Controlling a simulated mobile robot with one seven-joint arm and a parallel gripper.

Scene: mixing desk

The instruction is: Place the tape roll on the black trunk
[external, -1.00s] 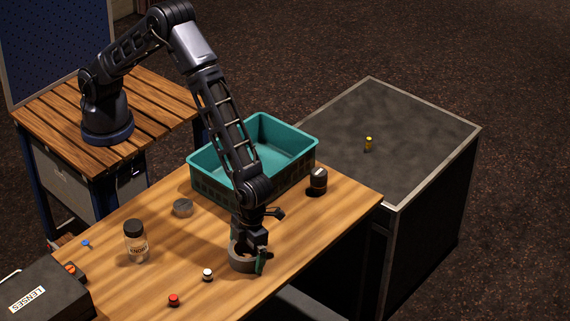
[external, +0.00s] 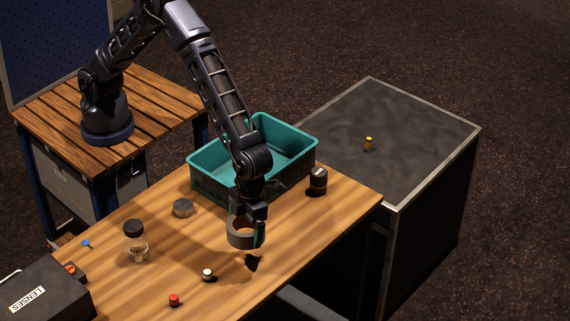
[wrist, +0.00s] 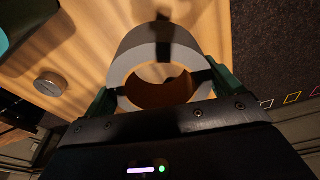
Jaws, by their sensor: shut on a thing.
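The grey tape roll (external: 242,240) is held in my gripper (external: 246,236), raised a little above the wooden desk, with a dark shadow below it. In the wrist view the tape roll (wrist: 158,52) sits between the two green fingers of my gripper (wrist: 164,90), which are shut on its sides. The black trunk (external: 415,136) stands to the right of the desk, with a dark top and a light metal rim.
A teal bin (external: 292,178) stands on the desk behind my gripper, and a dark jar (external: 318,181) stands to its right. A clear jar (external: 136,243), a round tin (external: 183,208), and white (external: 208,274) and red (external: 174,300) pieces are on the left. Most of the trunk top is bare.

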